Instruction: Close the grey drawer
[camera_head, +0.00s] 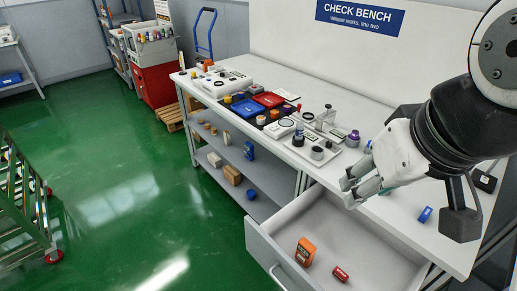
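The grey drawer (268,254) is pulled out from under the right part of the bench, with its inside visible. Its front panel faces the lower left and carries a bar handle (277,276). An orange box (305,251) and a small red item (340,274) lie inside the drawer. My gripper (352,191) hangs above the drawer's back part, near the bench's front edge. Its fingers are apart and nothing shows between them. It appears clear of the drawer and the handle.
The white bench top (345,97) holds weights, trays and instruments left of my gripper. A blue item (425,214) lies near its front edge at right. Shelves (262,179) with small boxes are under the bench. Green floor (130,200) is free left of the drawer; a green rack (25,205) stands farther left.

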